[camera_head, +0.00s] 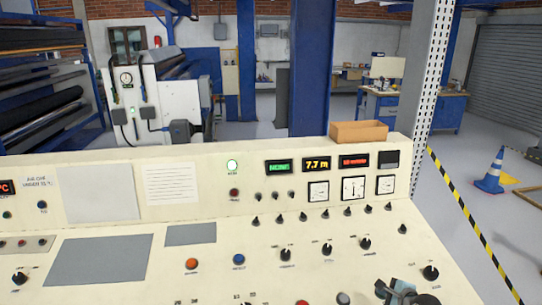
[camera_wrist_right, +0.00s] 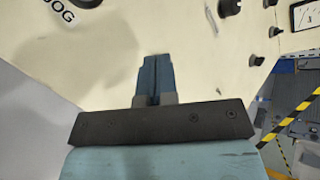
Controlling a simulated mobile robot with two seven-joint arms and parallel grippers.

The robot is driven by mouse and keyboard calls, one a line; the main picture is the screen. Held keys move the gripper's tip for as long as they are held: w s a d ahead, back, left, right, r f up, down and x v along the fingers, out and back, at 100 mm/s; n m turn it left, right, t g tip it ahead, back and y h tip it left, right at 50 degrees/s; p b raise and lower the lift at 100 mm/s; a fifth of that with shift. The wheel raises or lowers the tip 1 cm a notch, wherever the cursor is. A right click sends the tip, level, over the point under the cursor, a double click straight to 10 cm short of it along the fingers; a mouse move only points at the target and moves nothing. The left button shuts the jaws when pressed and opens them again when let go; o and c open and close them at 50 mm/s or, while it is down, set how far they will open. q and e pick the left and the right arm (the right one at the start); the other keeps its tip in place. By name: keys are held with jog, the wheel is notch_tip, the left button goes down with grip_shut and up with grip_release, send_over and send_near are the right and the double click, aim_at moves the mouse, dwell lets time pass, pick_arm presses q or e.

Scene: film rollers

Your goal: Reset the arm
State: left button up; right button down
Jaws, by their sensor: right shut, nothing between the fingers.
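My right gripper (camera_head: 386,288) shows at the bottom right edge of the head view, over the front right part of the cream control panel (camera_head: 120,240). In the right wrist view my right gripper (camera_wrist_right: 157,66) has its two blue-grey fingers pressed together with nothing between them. The panel's cream surface (camera_wrist_right: 120,45) lies beyond the fingertips; I cannot tell how far. My left gripper is not in view.
The panel carries knobs (camera_head: 431,271), buttons, gauges (camera_head: 353,189) and lit displays (camera_head: 317,164). An open cardboard box (camera_head: 359,132) sits on its top. A perforated post (camera_head: 434,60) stands behind at right. Black-yellow tape (camera_head: 466,211) and a cone (camera_head: 492,172) are on the floor.

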jog(key=s+a+f+n, duration=0.3)
jog(key=s+a+n, duration=0.4)
jog(key=s, duration=0.3)
jog(key=s+a+f+n, duration=0.4)
jog(key=s+a+n, duration=0.2)
jog(key=s+a, duration=0.3)
jog(key=s+a+r+n, duration=0.2)
jog(key=s+n, duration=0.3)
jog(key=s, duration=0.3)
jog(key=s+a+r+n, duration=0.2)
jog(key=s+n, duration=0.4)
jog(key=s, duration=0.1)
jog(key=shift+s, duration=0.4)
jog(key=shift+r, duration=0.1)
